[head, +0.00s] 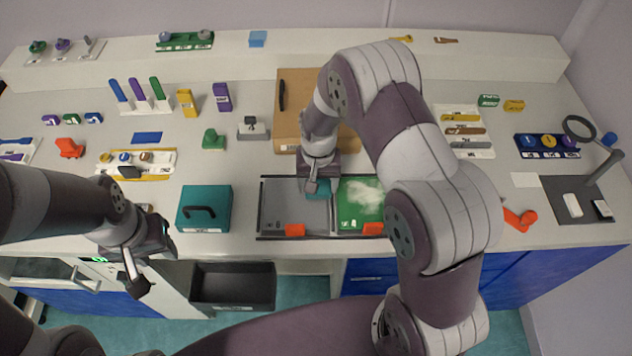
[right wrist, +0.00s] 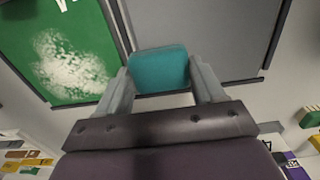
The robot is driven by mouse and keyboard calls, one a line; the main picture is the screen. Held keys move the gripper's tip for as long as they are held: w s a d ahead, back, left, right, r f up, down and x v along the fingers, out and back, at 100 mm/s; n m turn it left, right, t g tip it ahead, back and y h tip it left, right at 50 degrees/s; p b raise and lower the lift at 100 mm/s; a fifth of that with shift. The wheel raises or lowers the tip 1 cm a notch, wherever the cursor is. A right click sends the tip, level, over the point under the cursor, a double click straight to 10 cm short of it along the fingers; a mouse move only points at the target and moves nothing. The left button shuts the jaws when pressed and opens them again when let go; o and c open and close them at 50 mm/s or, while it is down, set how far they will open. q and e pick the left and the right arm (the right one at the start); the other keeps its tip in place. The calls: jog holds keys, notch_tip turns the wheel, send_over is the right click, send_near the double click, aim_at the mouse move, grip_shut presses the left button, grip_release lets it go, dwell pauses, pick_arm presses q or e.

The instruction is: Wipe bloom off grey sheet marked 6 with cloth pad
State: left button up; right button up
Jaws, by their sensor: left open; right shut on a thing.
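The grey sheet (head: 285,210) lies in the left half of a dark-framed holder; it also shows at upper right in the right wrist view (right wrist: 225,30). I see no white bloom on its visible part, and cannot read its number. My right gripper (head: 316,184) is shut on the teal cloth pad (right wrist: 158,68), over the sheet's right edge by the divider. Whether the pad touches the sheet I cannot tell. The green sheet (head: 352,212) beside it carries a white powdery patch (head: 366,192). My left gripper (head: 138,272) is open and empty by the bench's front edge.
Orange clips (head: 295,230) sit on the holder's front edge. A teal box (head: 205,208) with a black handle stands to the left. A brown board (head: 290,115) lies behind. A dark open bin (head: 232,285) is below the bench front. My right arm covers the bench right of the holder.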

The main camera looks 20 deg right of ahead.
jog(key=shift+s+d+r+p, duration=0.1)
jog(key=shift+d+r+p, duration=0.1)
jog(key=shift+r+p, duration=0.35)
jog(key=shift+d+r+p, duration=0.15)
jog(key=shift+r+p, duration=0.05)
jog(key=shift+r, duration=0.5)
jog(key=shift+a+r+p, duration=0.2)
jog(key=shift+r+p, duration=0.3)
jog(key=shift+r, duration=0.05)
jog(key=shift+a+r+p, duration=0.2)
jog(key=shift+r+p, duration=0.25)
jog(key=shift+r, duration=0.1)
jog(key=shift+d+r+p, duration=0.25)
jog(key=shift+r+p, duration=0.65)
jog(key=shift+r, duration=0.25)
jog(key=shift+r+p, duration=0.3)
jog(key=shift+r, duration=0.05)
jog(key=shift+a+r, duration=0.15)
jog(key=shift+r, duration=0.1)
jog(key=shift+f, duration=0.1)
